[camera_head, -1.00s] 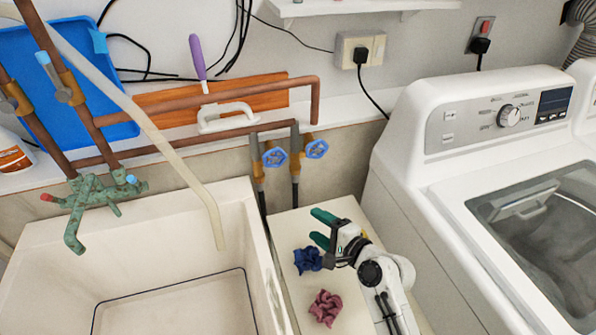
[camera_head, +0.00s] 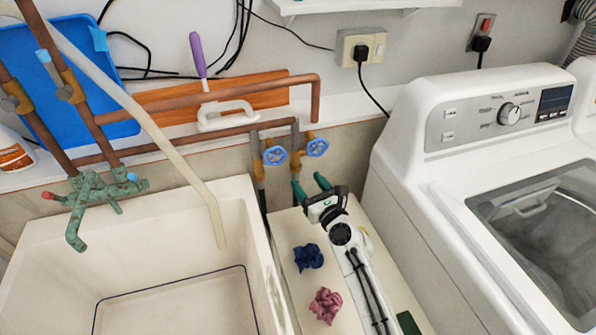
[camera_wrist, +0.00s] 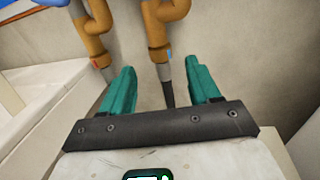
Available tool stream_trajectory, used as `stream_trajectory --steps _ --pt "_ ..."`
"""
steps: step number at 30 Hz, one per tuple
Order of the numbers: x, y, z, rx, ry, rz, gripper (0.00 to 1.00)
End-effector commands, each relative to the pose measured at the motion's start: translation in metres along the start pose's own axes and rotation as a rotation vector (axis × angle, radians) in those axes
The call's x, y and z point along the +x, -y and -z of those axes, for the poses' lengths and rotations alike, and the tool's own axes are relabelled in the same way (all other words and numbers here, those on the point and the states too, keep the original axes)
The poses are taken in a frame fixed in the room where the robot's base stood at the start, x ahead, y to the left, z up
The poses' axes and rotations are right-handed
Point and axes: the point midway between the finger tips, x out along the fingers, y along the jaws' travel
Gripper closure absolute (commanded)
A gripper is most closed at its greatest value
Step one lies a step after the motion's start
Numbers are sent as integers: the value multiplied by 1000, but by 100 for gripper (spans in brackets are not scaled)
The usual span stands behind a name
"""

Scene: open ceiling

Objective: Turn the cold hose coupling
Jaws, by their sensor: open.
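Two brass valves with blue handwheels hang on the wall pipes, the left valve (camera_head: 274,156) and the right valve (camera_head: 317,148). In the wrist view, the right valve body (camera_wrist: 158,30) has a blue mark low on it, and the left one (camera_wrist: 92,35) a red mark. Below the blue mark is the grey cold hose coupling (camera_wrist: 163,72), with a dark hose (camera_wrist: 168,98) under it. My gripper (camera_head: 310,182) is open below the right valve. In the wrist view, its teal fingers stand either side of the coupling and hose, apparently without touching; depth is unclear.
The sink (camera_head: 120,225) is left and the washing machine (camera_head: 455,130) right. A blue cloth (camera_head: 308,257) and a pink cloth (camera_head: 325,306) lie on the narrow cream surface (camera_head: 290,228) beside my arm. The hot-side valve and hose are close left of my fingers.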

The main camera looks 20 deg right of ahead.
Motion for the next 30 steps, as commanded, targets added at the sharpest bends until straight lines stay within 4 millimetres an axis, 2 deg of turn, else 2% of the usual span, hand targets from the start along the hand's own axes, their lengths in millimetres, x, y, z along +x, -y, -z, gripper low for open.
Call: stream_trajectory --steps 1,6,12,24,30 --pt "11 1 1 -1 1 1 38" --pt "38 1 1 -2 1 1 38" --pt "58 0 1 -1 0 -1 38" --pt "64 0 0 -2 0 0 38" --pt "64 0 0 -2 -1 0 57"
